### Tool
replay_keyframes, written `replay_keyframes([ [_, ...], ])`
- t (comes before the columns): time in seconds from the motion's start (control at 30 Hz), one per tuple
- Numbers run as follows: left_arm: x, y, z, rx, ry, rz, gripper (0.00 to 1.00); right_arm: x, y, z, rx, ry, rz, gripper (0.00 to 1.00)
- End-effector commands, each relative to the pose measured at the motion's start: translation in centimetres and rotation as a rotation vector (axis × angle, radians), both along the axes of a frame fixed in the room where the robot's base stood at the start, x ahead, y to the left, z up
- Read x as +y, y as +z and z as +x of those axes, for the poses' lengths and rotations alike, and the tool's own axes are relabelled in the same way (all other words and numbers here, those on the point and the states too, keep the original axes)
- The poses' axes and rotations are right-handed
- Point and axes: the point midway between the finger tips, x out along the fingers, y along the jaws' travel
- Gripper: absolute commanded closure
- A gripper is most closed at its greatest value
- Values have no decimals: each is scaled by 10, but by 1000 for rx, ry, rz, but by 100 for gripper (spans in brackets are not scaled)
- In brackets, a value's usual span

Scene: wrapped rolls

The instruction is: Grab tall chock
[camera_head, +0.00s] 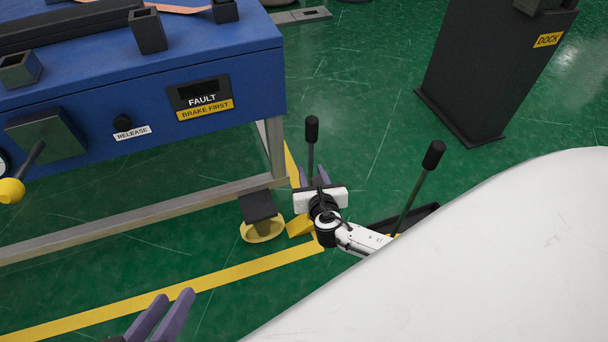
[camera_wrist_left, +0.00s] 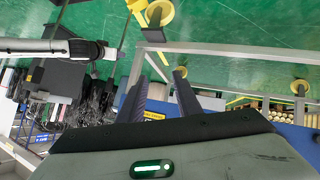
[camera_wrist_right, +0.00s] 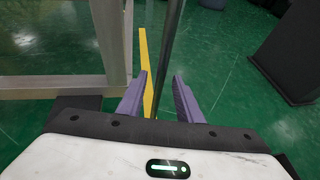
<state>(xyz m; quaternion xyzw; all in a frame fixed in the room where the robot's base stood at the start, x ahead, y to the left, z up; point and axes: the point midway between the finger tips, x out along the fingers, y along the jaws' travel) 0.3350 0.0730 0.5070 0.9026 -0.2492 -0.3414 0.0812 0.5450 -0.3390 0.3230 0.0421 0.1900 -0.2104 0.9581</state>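A thin upright rod with a black grip (camera_head: 312,130) rises beside a yellow wedge (camera_head: 299,226) near the blue machine's leg; they look like one handled chock. The rod (camera_wrist_right: 167,60) also shows in the right wrist view, running between the fingers of my right gripper (camera_wrist_right: 160,82). That gripper (camera_head: 314,178) is open around the rod; contact cannot be told. A second rod with a black grip (camera_head: 434,155) leans at the right, its base partly hidden by my body. I cannot tell which is taller. My left gripper (camera_head: 165,312) is open and empty (camera_wrist_left: 160,80).
The blue machine (camera_head: 235,70) on grey legs fills the left. A dark dock post (camera_head: 490,70) stands at the back right. A black tray (camera_head: 412,217) lies behind the right arm.

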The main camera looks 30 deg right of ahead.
Motion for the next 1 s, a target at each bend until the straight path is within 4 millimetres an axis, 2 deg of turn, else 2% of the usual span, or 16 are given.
replay_keyframes([
  [0.03,-2,-1,0,-11,-1,-16,69,-3,-8,6,0,-1,-2,68],
  [0.13,-5,5,0,-25,-3,-37,69,-6,-9,14,1,0,0,68],
  [0.4,-5,9,0,-29,-3,-44,69,-7,-8,16,2,0,0,68],
  [0.6,-5,9,0,-28,-3,-42,69,-7,-8,15,2,0,0,100],
  [1.0,-5,8,0,-27,-3,-41,69,-7,-8,15,2,0,0,100],
])
